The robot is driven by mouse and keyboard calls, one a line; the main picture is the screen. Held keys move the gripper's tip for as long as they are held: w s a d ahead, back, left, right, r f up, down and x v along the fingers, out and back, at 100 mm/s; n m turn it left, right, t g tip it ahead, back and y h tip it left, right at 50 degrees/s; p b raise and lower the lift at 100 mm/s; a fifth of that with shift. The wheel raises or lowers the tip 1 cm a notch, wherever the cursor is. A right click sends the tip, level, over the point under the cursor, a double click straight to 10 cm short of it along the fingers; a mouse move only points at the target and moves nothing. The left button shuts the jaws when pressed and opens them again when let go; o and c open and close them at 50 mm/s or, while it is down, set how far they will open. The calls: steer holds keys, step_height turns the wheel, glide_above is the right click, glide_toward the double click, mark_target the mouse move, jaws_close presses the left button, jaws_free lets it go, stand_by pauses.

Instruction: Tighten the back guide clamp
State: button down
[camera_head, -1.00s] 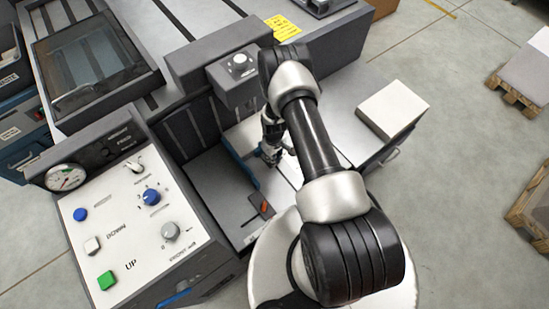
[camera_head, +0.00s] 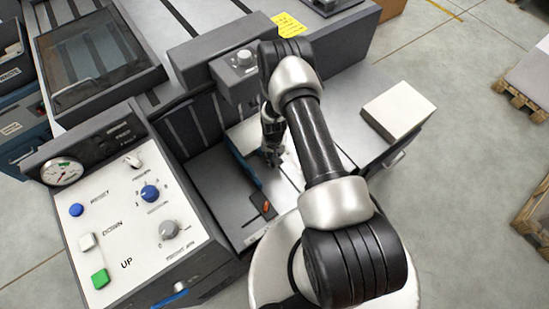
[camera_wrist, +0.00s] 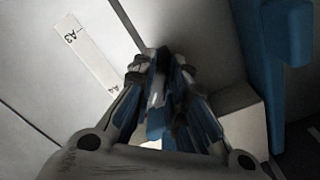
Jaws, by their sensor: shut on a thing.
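My gripper (camera_head: 272,156) reaches down onto the feed table beside the blue guide rail (camera_head: 244,165). In the wrist view my gripper (camera_wrist: 160,85) has its fingers closed together around a small thing, which I take to be the back guide clamp. The fingers hide most of it, and its turn position cannot be told. The blue guide rail (camera_wrist: 292,75) stands to the right of the fingers in the wrist view. A dark block with an orange-red lever (camera_head: 266,206) sits at the near end of the dark tray, apart from my gripper.
A control panel (camera_head: 125,215) with knobs, buttons and a gauge is at the left. A grey housing with a knob (camera_head: 240,68) stands close behind my gripper. A pale box (camera_head: 398,110) lies on the table at right. A scale strip marked A3 (camera_wrist: 84,48) lies on the table.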

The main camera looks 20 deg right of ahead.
steer(key=shift+m, duration=0.4)
steer(key=c, duration=1.6)
jaws_free()
step_height(320, 180, up, 12)
